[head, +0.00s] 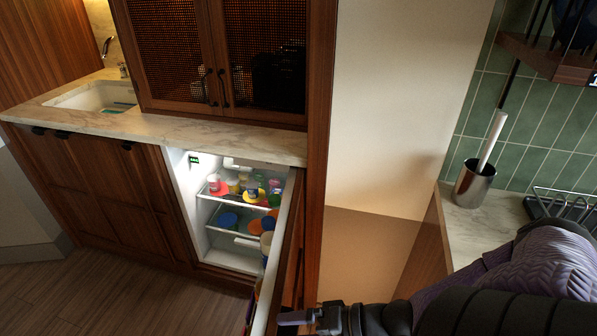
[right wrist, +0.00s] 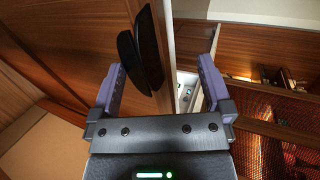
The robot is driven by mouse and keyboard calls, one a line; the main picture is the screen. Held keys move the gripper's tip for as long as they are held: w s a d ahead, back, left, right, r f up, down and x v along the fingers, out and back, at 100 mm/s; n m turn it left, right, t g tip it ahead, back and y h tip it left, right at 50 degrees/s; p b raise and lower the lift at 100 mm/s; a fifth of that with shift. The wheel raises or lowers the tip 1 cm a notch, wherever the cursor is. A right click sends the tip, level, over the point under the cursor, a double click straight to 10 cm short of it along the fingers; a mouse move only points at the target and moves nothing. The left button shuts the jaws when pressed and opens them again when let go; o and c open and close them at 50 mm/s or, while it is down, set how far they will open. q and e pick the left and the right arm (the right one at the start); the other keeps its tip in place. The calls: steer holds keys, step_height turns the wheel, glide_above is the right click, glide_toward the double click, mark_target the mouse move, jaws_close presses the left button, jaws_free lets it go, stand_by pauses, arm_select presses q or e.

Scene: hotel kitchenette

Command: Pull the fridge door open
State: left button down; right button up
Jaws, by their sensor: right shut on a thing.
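The fridge door (head: 284,232) stands wide open in the head view, seen nearly edge-on, swung out from the lit white fridge (head: 232,262) under the counter. My right gripper (head: 300,318) is at the door's outer side, low in the head view. The dark door handle (right wrist: 150,45) is between the fingers. The exact contact is partly hidden. My left gripper is not in view.
Shelves inside the fridge hold several colourful containers (head: 229,220). A marble counter (head: 190,131) with a sink (head: 95,97) runs above. A tall pale panel (head: 400,110) stands right of the fridge. At right, another counter holds a metal cup (head: 474,184) and a wire rack (head: 565,207).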

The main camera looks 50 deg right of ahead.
steer(key=s+d+p, duration=0.2)
steer(key=s+d, duration=0.4)
steer(key=s, duration=0.3)
steer(key=shift+s+d+r, duration=0.2)
steer(key=shift+s+d, duration=0.05)
steer(key=shift+s, duration=0.05)
stand_by(0.4)
steer(key=shift+p, duration=0.3)
